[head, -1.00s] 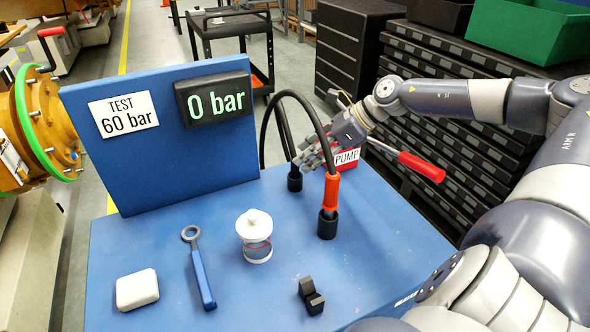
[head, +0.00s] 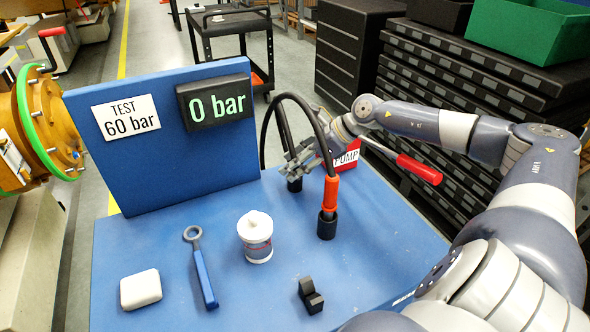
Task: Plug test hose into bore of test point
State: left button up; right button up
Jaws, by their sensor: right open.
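The test hose (head: 317,107) is black and arches up from the blue bench. My right gripper (head: 297,160) is open, behind the orange grip and close to the hose's rear leg. The hose partly hides its fingers, and I cannot tell whether they touch it. A yellow flanged body (head: 42,125) with a green ring is at the left edge; I cannot make out a test point bore. My left gripper is not in view.
The red pump box (head: 347,157) with its red-handled lever (head: 419,169) is beside my right gripper. A blue panel (head: 165,165) carries a display (head: 214,103) reading 0 bar. A white jar (head: 256,238), wrench (head: 203,272), pale block (head: 140,289) and black clip (head: 311,296) lie in front.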

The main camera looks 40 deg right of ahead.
grip_shut()
jog(key=shift+r, duration=0.1)
notch_tip(320, 180, up, 8)
jog(key=shift+r+b, duration=0.2)
jog(key=shift+b, duration=0.3)
notch_tip(320, 180, up, 18)
jog(key=p, duration=1.4)
jog(key=shift+f, duration=0.25)
